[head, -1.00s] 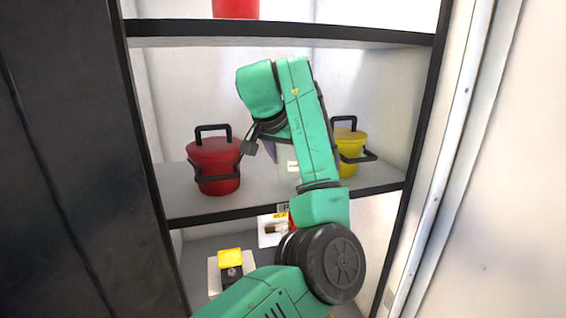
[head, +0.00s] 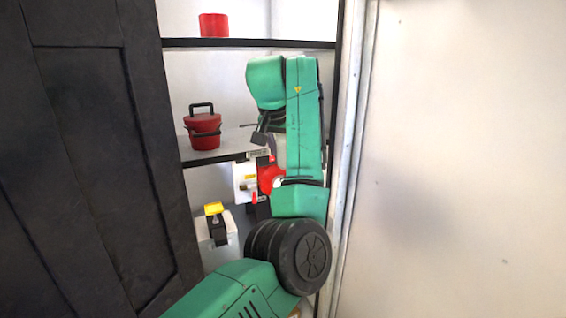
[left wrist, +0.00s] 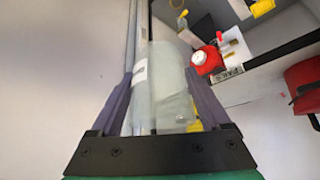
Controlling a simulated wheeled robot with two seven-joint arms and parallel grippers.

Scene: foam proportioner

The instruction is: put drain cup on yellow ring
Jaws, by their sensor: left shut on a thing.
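In the left wrist view, my left gripper (left wrist: 160,78) is shut on a pale, translucent drain cup (left wrist: 172,95) with a white label, held between its two fingers. In the wrist view, small yellow parts (left wrist: 182,20) show beyond the cup at the top, near a white fitting and a red round part (left wrist: 200,57). In the head view a small yellow part (head: 250,187) sits on a white plate. I cannot tell which yellow part is the ring. The cup is apart from them.
A red pot (head: 204,130) with black handles stands on the middle shelf (head: 222,146); another red container (head: 214,25) is above. A yellow-topped fitting (head: 214,209) is low down. A dark cabinet door (head: 90,160) bounds the left, a pale wall panel (head: 460,160) the right.

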